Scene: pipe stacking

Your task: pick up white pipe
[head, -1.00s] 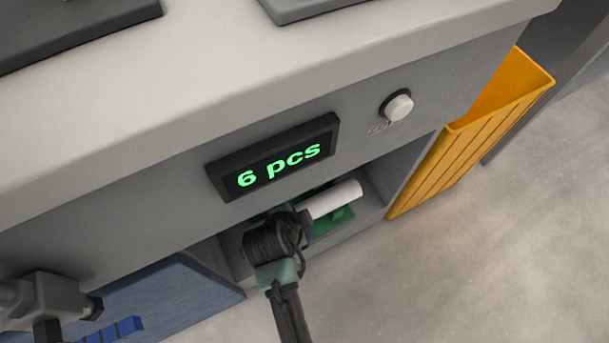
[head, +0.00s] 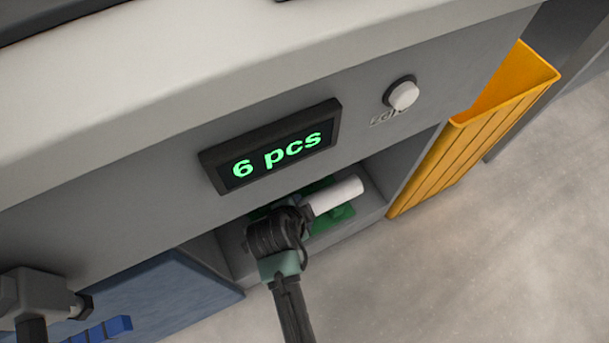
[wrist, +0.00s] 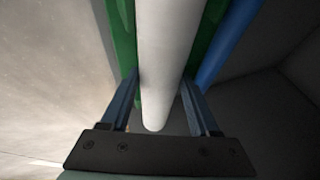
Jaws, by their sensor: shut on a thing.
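A white pipe (head: 338,195) shows in the head view inside the low open compartment under the display. In the wrist view the white pipe (wrist: 166,60) runs lengthwise between the two fingers of my gripper (wrist: 160,100), its rounded near end close to the palm. My gripper is shut on the pipe. In the head view my wrist (head: 277,232) hides the fingers and the pipe's left end. A green holder (head: 340,216) lies under and beside the pipe. I cannot tell whether the pipe still touches it.
A blue pipe (wrist: 228,45) lies right of the white one in the wrist view. The compartment walls are close around my gripper. A display (head: 272,147) reads "6 pcs", with a white knob (head: 403,96) to its right. A yellow bin (head: 470,130) stands at the right.

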